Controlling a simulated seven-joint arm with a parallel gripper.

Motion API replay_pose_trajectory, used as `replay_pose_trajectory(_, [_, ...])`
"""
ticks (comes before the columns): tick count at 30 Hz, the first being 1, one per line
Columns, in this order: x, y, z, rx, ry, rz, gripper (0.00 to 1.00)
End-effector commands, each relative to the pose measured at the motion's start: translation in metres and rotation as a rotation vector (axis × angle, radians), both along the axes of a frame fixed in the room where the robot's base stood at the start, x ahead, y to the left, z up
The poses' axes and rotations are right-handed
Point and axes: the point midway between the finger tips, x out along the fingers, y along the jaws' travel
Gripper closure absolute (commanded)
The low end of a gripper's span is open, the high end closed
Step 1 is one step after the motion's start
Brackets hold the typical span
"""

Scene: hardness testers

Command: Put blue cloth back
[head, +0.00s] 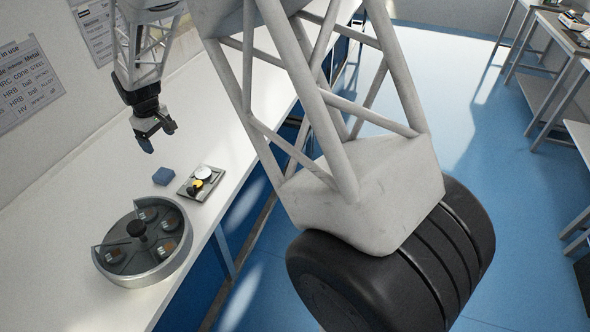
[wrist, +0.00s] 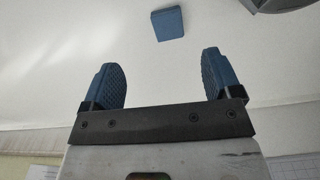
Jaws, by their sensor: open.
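The blue cloth (head: 163,176) is a small folded square lying on the white bench, left of a small tray. It also shows in the wrist view (wrist: 168,24), beyond my fingertips and roughly between them. My gripper (head: 146,146) hangs above the bench, behind the cloth and apart from it. In the wrist view my gripper (wrist: 166,72) has its two blue textured fingers spread wide, with nothing between them.
A small tray (head: 189,190) with a white disc and a yellow-and-black item sits right of the cloth. A round grey carousel (head: 178,262) with several compartments stands in front. The white bench (head: 60,215) is clear left of them. Posters (head: 30,85) hang on the wall.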

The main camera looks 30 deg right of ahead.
Motion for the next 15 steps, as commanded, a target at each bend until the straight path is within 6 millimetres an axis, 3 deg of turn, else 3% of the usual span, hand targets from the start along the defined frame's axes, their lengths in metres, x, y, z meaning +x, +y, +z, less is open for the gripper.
replay_pose_trajectory(6, [-0.039,-0.039,0.049,0.008,-0.027,-0.083,0.16])
replay_pose_trajectory(15, [-0.103,-0.09,0.104,0.019,-0.059,-0.2,0.16])
